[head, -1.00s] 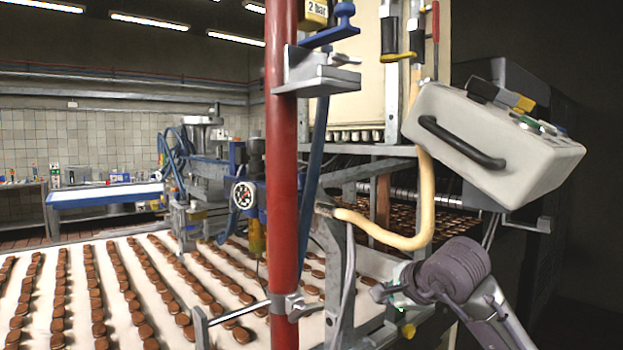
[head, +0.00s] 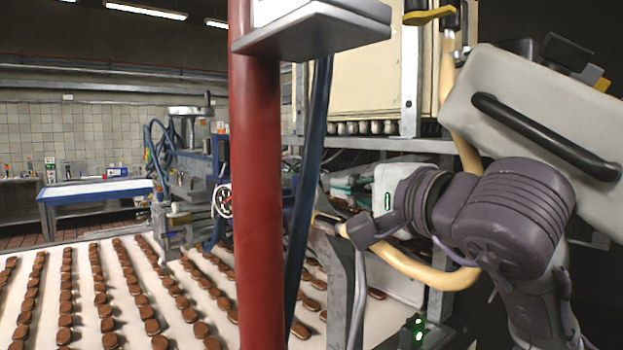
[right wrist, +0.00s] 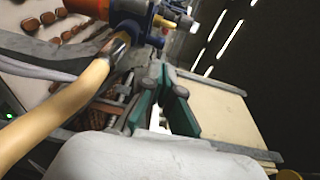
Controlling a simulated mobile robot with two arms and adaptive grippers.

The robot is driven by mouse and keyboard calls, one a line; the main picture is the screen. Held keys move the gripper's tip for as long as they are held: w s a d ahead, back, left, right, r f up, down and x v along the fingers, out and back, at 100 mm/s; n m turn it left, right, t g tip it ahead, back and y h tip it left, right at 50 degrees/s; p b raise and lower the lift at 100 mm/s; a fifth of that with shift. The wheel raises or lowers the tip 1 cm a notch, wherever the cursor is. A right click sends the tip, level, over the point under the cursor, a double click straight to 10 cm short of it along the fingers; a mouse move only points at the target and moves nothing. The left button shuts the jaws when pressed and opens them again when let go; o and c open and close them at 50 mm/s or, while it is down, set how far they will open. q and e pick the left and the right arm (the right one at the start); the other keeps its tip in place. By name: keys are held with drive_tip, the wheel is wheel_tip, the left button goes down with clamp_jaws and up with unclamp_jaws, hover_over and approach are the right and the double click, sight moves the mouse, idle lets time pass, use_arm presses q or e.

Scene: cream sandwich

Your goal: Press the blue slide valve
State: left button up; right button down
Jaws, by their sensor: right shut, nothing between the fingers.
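My right gripper (head: 345,188) has teal fingers and shows in the head view just right of the red post, partly covered by my purple-grey arm. Its fingers are shut and empty in the right wrist view (right wrist: 162,80). A blue fitting (right wrist: 130,14) with an orange part lies beyond the fingertips, to the upper left, apart from them. I cannot tell whether it is the slide valve. In the head view, blue machine parts (head: 222,150) show left of the post, partly hidden by it. My left gripper is not in view.
The red post (head: 255,180) stands upright in front of the machine. A cream hose (head: 405,268) curves below my right arm. A grey box with a black handle (head: 545,137) hangs at the right. Brown biscuits lie in rows on the white conveyor (head: 180,308).

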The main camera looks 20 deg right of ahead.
drive_tip(key=p, duration=0.2)
approach(302, 180)
drive_tip(key=w, duration=0.2)
drive_tip(key=shift+w+a, duration=0.25)
drive_tip(key=shift+a, duration=0.05)
drive_tip(key=w, duration=0.3)
drive_tip(key=shift+w+a, duration=0.35)
drive_tip(key=shift+w, duration=0.05)
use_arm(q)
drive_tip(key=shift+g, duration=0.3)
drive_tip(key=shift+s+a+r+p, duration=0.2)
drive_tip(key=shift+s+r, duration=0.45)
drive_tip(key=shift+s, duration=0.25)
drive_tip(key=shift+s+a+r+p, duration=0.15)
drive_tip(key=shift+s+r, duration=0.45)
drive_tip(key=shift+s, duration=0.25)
use_arm(e)
drive_tip(key=shift+w+a+f, duration=0.1)
drive_tip(key=shift+w+f, duration=0.05)
drive_tip(key=shift+w, duration=0.35)
